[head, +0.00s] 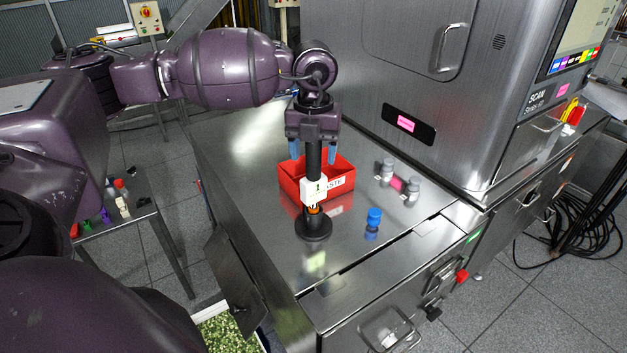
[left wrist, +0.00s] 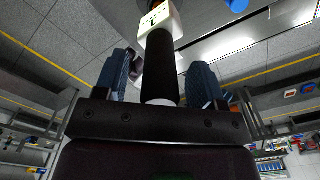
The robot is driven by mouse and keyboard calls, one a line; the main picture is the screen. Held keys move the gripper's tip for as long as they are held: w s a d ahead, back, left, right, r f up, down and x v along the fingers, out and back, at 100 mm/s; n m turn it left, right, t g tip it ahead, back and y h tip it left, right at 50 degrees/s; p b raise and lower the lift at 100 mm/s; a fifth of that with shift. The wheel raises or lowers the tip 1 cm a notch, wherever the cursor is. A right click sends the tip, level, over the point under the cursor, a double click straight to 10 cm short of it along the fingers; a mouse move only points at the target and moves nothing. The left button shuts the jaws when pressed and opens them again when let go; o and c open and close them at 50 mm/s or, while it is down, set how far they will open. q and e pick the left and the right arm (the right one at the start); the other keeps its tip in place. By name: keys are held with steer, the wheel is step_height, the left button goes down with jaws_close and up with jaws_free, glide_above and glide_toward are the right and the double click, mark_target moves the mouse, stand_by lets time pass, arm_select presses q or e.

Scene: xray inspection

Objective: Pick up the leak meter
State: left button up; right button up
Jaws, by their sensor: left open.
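The likely leak meter (head: 314,190) is a black upright rod with a white box on it and a round black foot, standing on the steel worktop. My left gripper (head: 313,153) points down over its upper rod, with one blue finger on each side. The jaws are open. In the left wrist view the black rod of the meter (left wrist: 163,72) runs between the spread fingers of my left gripper (left wrist: 160,80), with a gap on both sides. The rod's top end is hidden by the gripper. My right gripper is not in view.
A red tray (head: 288,186) stands just behind the meter. A blue-capped bottle (head: 374,217) and two grey-capped containers (head: 388,169) stand to the right. The steel scanner cabinet (head: 450,120) bounds the worktop at the back right. The worktop left of the tray is clear.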

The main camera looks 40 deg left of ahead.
arm_select(q)
steer(key=shift+c, duration=0.3)
steer(key=c, duration=1)
